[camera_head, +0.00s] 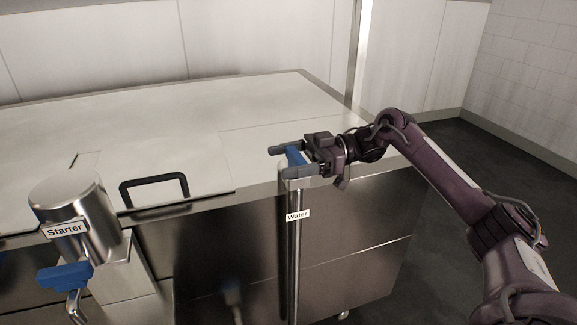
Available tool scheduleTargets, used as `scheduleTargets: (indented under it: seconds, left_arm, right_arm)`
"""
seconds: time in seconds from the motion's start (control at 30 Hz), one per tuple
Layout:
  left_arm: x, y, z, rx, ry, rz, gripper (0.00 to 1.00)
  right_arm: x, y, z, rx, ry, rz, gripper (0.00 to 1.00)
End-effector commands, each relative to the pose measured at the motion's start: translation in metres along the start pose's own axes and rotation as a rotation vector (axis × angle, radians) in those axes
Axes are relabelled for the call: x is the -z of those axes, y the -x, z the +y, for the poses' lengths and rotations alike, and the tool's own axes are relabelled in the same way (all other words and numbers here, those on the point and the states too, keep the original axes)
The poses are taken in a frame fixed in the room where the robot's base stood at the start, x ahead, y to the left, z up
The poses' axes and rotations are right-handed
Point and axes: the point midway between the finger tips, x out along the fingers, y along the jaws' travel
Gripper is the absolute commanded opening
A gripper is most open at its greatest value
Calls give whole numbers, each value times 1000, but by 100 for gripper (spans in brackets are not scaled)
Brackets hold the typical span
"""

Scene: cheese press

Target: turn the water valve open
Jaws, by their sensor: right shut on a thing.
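The water valve has a blue handle (294,156) at the top of a vertical steel pipe, with a white "Water" label (297,215) below it. The pipe stands at the front edge of the steel vat. My right gripper (286,161) reaches in from the right and is shut on the blue handle, with one grey finger on either side of it. The fingers and gripper body hide part of the handle. My left gripper is not in view.
A steel "Starter" container (78,215) with a blue tap handle (65,276) stands at the front left. The vat's lid (180,165) has a black handle (153,188). Open dark floor (480,170) lies to the right.

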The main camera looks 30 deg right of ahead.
Motion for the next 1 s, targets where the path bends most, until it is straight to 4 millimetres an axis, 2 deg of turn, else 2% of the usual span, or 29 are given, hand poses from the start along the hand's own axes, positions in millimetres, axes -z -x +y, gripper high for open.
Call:
scheduleTargets:
  seconds: [0.47, 0.5, 0.63, 1.0]
  left_arm:
    - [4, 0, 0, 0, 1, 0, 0]
    - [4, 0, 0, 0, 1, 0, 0]
    - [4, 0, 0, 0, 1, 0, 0]
    - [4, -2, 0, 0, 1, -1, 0]
  right_arm:
    - [1, -1, -1, 8, 2, 2, 50]
    - [1, -1, -1, 8, 2, 2, 77]
    - [1, -1, 0, 8, 1, 2, 94]
    - [0, 3, 0, 7, 1, 0, 95]
